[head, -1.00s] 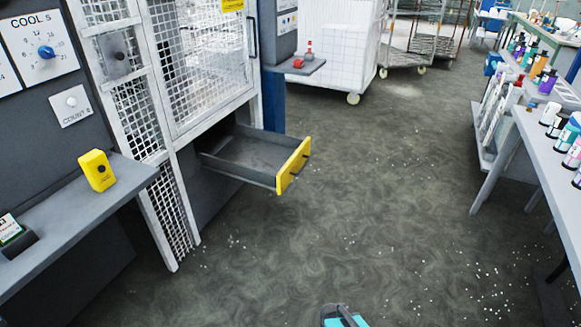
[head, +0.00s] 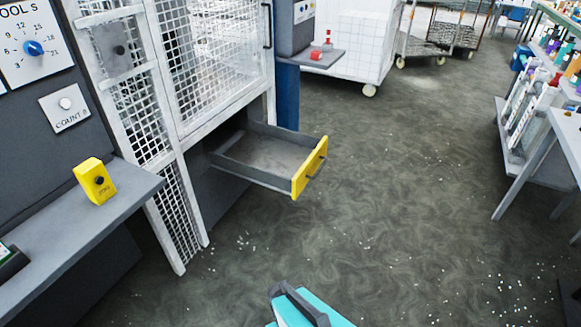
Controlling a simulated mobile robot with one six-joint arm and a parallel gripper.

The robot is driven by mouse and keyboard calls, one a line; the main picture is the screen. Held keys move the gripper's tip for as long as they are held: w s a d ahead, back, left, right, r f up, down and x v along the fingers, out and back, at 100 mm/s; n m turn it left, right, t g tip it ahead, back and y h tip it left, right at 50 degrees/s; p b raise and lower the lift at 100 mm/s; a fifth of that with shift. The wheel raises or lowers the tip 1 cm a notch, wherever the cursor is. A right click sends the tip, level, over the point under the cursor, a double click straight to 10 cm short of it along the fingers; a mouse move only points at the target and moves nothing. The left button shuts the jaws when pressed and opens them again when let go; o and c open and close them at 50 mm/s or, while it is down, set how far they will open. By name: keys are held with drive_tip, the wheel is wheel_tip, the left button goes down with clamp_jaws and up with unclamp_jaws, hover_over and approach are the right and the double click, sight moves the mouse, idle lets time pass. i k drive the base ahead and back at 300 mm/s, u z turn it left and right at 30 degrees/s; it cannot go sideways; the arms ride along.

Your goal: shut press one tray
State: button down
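The press tray (head: 262,178) is a grey drawer with a yellow front (head: 309,168) and a dark handle. In the head view it stands pulled out to the right from the lower part of the press, below the white mesh guard (head: 215,60). The tray looks empty. A teal and dark grey part of my arm shows at the bottom edge. My gripper's fingertips cannot be made out there, so its opening cannot be seen. That part is well apart from the tray, with floor between them.
A grey shelf (head: 75,225) with a yellow button box (head: 96,181) juts out at the left. A white mesh cart (head: 350,45) stands behind. A bench with bottles runs along the right. The floor (head: 400,190) between is clear, with scattered white beads.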

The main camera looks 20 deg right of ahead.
sight(281, 159)
drive_tip(key=u, duration=0.25)
drive_tip(key=i, duration=0.95)
